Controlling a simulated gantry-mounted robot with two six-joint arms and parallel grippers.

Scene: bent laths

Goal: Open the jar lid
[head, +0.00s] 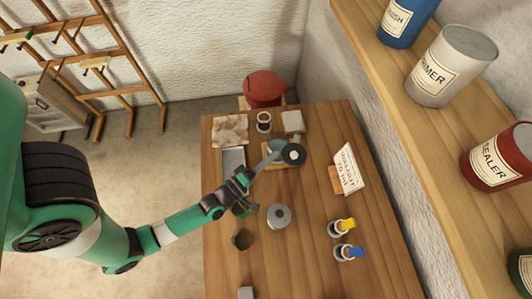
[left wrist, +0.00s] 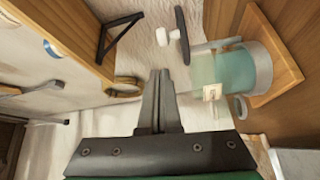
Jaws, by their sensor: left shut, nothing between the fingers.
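The jar (head: 274,146) is pale teal and stands on a small wooden board near the back of the table. In the left wrist view the jar (left wrist: 235,70) is translucent, with a small label on its side. Its lid (head: 293,154) is a dark disc with a white knob. In the left wrist view the lid (left wrist: 182,35) is offset sideways from the jar's mouth, beside a grey rod. My left gripper (left wrist: 160,72) is shut and empty, close to the mouth's side; contact cannot be told. In the head view the left gripper (head: 272,159) partly covers the jar. My right gripper is out of view.
A sign (head: 346,168) stands right of the jar. A grey lidded pot (head: 279,217), a dark cup (head: 243,240) and yellow- and blue-topped bottles (head: 344,226) stand nearer. A grey tray (head: 233,160) lies left. Shelved cans (head: 452,65) overhang the right side. The table's front right is clear.

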